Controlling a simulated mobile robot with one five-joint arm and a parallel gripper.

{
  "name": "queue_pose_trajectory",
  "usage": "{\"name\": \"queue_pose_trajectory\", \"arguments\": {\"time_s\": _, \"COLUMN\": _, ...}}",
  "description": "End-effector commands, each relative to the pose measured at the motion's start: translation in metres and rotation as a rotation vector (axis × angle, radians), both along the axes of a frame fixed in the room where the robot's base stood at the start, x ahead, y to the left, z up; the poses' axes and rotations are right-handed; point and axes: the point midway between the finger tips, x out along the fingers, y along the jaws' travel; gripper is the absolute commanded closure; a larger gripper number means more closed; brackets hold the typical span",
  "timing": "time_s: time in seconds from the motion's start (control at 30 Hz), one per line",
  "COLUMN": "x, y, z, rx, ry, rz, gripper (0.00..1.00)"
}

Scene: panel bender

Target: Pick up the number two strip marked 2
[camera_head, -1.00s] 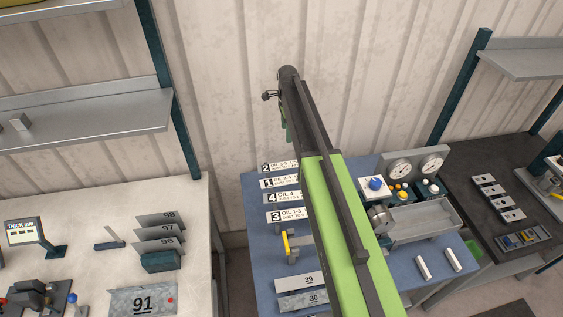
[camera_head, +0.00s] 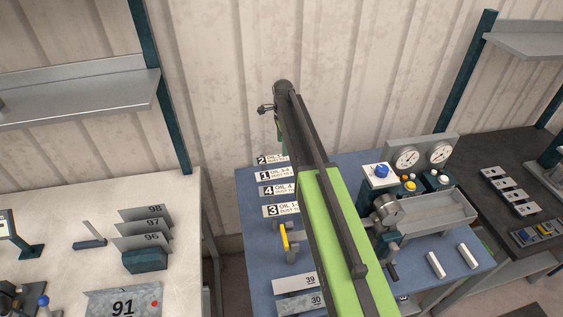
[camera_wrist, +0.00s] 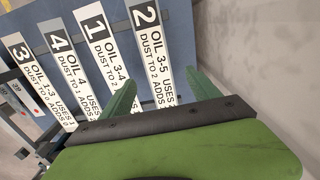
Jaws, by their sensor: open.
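The strip marked 2 (camera_head: 264,161) lies at the far end of a row of white strips on the blue table (camera_head: 256,229). In the wrist view the strip marked 2 (camera_wrist: 150,50) reads "OIL 3-5", and its lower end runs between the two green fingers of my gripper (camera_wrist: 160,95). The fingers are apart and I see no contact with the strip. In the head view my arm covers the right ends of the strips. The gripper (camera_head: 281,138) shows there only in part, above the back of the table.
Strips 1 (camera_wrist: 95,35), 4 (camera_wrist: 62,55) and 3 (camera_wrist: 25,60) lie beside strip 2. A yellow-handled tool (camera_head: 285,238) and plates 39 (camera_head: 296,283) and 30 (camera_head: 300,301) are nearer. A gauge panel (camera_head: 423,152) stands to the right. The wall is close behind.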

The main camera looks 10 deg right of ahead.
Motion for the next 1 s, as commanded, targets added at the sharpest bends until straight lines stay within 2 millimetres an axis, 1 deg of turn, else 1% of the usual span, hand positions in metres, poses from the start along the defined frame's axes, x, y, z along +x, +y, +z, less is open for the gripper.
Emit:
{"name": "queue_pose_trajectory", "arguments": {"time_s": 0.03, "x": -0.001, "y": 0.0, "z": -0.012, "rx": 0.0, "ry": 0.0, "rz": 0.0, "gripper": 0.29}}
{"name": "queue_pose_trajectory", "arguments": {"time_s": 0.23, "x": -0.004, "y": 0.002, "z": -0.047, "rx": 0.0, "ry": 0.0, "rz": 0.001, "gripper": 0.29}}
{"name": "queue_pose_trajectory", "arguments": {"time_s": 0.3, "x": -0.004, "y": 0.002, "z": -0.051, "rx": 0.0, "ry": 0.0, "rz": 0.001, "gripper": 0.29}}
{"name": "queue_pose_trajectory", "arguments": {"time_s": 0.5, "x": -0.004, "y": 0.002, "z": -0.047, "rx": 0.0, "ry": 0.0, "rz": 0.001, "gripper": 0.29}}
{"name": "queue_pose_trajectory", "arguments": {"time_s": 0.53, "x": -0.004, "y": 0.002, "z": -0.047, "rx": 0.0, "ry": 0.0, "rz": 0.001, "gripper": 0.3}}
{"name": "queue_pose_trajectory", "arguments": {"time_s": 1.0, "x": -0.004, "y": 0.003, "z": -0.047, "rx": 0.0, "ry": 0.0, "rz": 0.002, "gripper": 0.92}}
